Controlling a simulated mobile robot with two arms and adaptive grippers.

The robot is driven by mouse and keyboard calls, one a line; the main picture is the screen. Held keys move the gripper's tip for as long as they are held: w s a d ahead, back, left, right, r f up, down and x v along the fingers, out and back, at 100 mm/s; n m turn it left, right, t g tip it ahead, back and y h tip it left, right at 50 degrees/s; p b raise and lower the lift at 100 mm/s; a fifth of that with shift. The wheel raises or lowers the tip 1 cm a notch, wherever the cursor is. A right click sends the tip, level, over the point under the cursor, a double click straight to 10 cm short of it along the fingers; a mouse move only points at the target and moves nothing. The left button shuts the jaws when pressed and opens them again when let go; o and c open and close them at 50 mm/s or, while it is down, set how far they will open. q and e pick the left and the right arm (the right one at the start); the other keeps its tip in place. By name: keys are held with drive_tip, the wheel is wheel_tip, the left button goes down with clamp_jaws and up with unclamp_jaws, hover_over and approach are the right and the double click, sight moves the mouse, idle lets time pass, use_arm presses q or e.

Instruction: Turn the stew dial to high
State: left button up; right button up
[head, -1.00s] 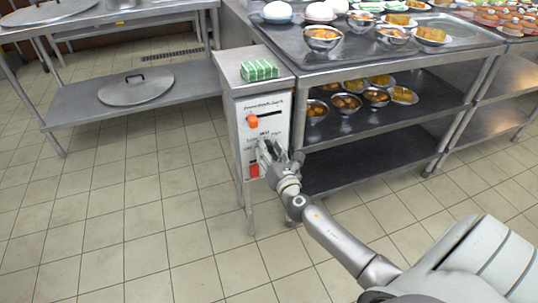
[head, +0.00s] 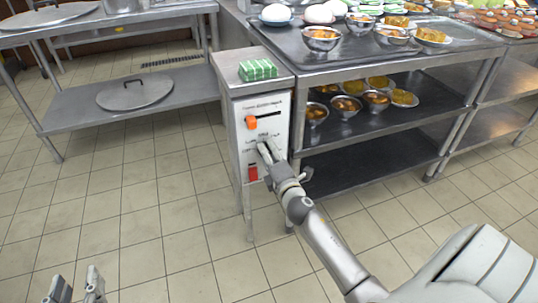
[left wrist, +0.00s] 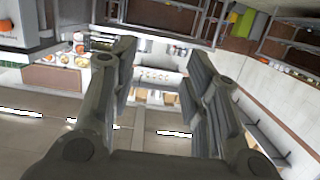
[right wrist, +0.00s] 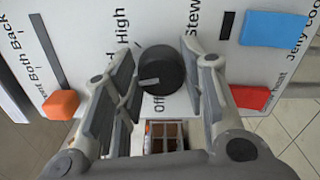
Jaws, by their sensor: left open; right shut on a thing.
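The black stew dial (right wrist: 165,72) sits on the white control panel (head: 272,106), with "Stew", "High" and "Off" printed around it. In the right wrist view its pale pointer mark faces left, between "High" and "Off". My right gripper (right wrist: 158,85) is shut on the dial, one finger on each side. In the head view my right gripper (head: 265,153) is at the panel and hides the dial. My left gripper (head: 76,291) is open and empty at the lower left, over the floor; its spread fingers also show in the left wrist view (left wrist: 160,85).
An orange slider knob (head: 251,122) is above the dial and a red switch (head: 253,173) below it. A blue block (right wrist: 272,28) is also on the panel. A green striped box (head: 258,69) lies on the cabinet top. Shelves with bowls (head: 346,103) stand to the right.

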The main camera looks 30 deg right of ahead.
use_arm(q)
drive_tip(key=s+a+f+g+y+p, duration=0.2)
drive_tip(key=s+a+f+g, duration=0.3)
drive_tip(key=s+f+g, duration=0.4)
wheel_tip(320, 180, down, 3)
drive_tip(key=s+p, duration=0.1)
drive_tip(key=s, duration=0.2)
drive_tip(key=shift+n+g+y+p, duration=0.3)
drive_tip(key=shift+y, duration=0.1)
use_arm(e)
drive_tip(key=m, duration=1.1)
drive_tip(key=shift+f+m, duration=0.3)
use_arm(q)
drive_tip(key=shift+w+d, duration=0.1)
use_arm(e)
drive_tip(key=o, duration=1)
drive_tip(key=v, duration=1.2)
